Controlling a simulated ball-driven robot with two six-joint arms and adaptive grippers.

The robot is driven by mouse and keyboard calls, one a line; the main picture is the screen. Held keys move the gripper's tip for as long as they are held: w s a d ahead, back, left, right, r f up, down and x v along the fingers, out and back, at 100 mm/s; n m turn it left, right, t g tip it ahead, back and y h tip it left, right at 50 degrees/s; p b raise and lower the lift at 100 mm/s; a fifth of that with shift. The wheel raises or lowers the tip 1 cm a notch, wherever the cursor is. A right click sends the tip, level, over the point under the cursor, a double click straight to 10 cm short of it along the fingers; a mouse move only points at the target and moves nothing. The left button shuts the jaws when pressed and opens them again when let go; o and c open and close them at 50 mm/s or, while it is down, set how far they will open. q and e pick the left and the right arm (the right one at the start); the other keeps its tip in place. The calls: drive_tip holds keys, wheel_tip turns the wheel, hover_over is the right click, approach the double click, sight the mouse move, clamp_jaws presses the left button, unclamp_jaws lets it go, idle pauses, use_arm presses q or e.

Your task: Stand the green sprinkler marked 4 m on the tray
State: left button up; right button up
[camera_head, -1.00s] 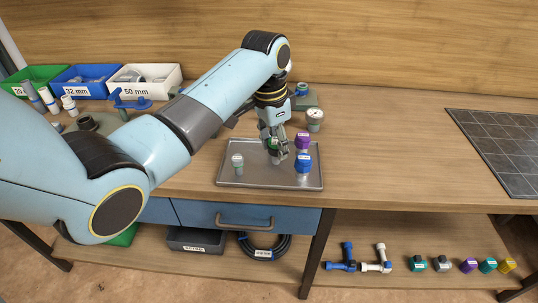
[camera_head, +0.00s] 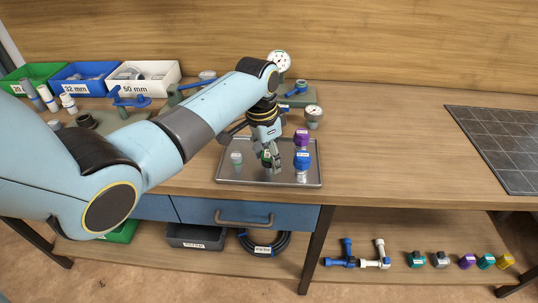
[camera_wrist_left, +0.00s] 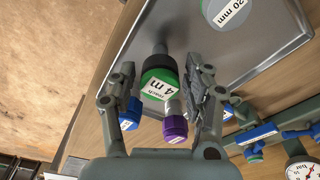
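The green sprinkler marked 4 m (camera_wrist_left: 160,85) shows between the fingers in the left wrist view, label toward the camera and dark stem pointing away. In the head view the left gripper (camera_head: 267,158) is low over the metal tray (camera_head: 225,178), and only a little green of the sprinkler (camera_head: 266,155) shows. I cannot tell whether its foot touches the tray. My right gripper is not in view.
On the tray a pale-topped fitting (camera_head: 237,159) stands left of the gripper; a blue-capped one (camera_head: 302,160) and a purple-capped one (camera_head: 301,138) stand close on its right. A gauge (camera_head: 313,113) stands behind the tray. The bench right of the tray is clear up to a dark grid mat (camera_head: 500,150).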

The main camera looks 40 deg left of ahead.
sight(263, 156)
use_arm(q)
drive_tip(key=shift+o, duration=0.4)
drive_tip(key=shift+r, duration=0.15)
drive_tip(key=shift+r, duration=0.35)
wheel_tip(263, 156, up, 11)
drive_tip(key=s, duration=0.1)
drive_tip(key=shift+a, duration=0.3)
drive_tip(key=shift+s, duration=0.2)
